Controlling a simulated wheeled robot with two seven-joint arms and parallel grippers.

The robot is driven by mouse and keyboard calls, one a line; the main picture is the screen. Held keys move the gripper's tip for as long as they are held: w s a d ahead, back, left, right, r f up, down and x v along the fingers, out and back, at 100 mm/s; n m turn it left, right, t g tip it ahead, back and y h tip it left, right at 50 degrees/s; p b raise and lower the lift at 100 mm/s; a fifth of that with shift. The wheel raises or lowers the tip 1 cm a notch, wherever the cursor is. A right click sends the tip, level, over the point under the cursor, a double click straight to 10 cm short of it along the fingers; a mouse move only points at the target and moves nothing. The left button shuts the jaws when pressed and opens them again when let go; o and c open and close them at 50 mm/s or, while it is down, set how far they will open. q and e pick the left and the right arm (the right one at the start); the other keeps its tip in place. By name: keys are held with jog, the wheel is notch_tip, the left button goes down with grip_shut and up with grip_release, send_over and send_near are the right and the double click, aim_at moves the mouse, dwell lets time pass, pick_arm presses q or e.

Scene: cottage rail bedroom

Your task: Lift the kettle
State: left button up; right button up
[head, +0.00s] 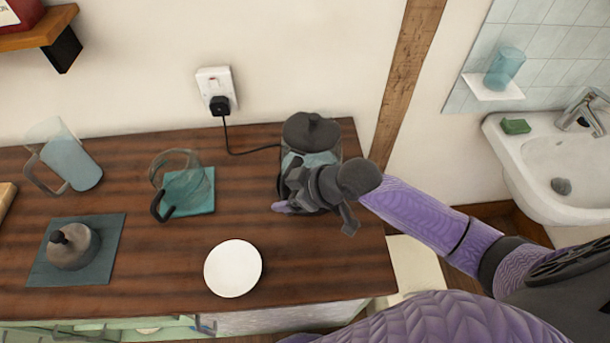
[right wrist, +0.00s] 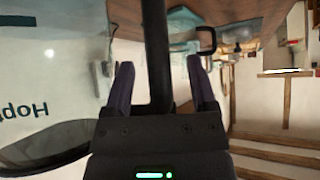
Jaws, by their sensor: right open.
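The kettle (head: 311,133) stands at the back right of the wooden counter, with a dark knobbed lid and a pale blue-grey body. Its cord runs to the wall socket. My right gripper (head: 290,196) is in front of it and hides much of its lower body. In the right wrist view, the kettle's lettered, glassy side (right wrist: 45,75) fills the left. A dark upright bar, seemingly its handle (right wrist: 157,45), stands between the two purple fingers of my open right gripper (right wrist: 160,80). Whether either finger touches it I cannot tell. My left gripper is not in view.
A glass jug (head: 184,175) stands on a teal mat (head: 203,192) left of the kettle. A clear pitcher (head: 70,160), a lidded grey pot (head: 73,248) and a white plate (head: 233,268) also occupy the counter. A socket (head: 216,86) is behind; a basin (head: 560,165) is right.

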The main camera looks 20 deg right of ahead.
jog(key=shift+w+a+f, duration=0.2)
jog(key=shift+w+f, duration=0.05)
jog(key=shift+f, duration=0.1)
grip_shut()
dwell(1.1)
jog(key=shift+r, duration=0.15)
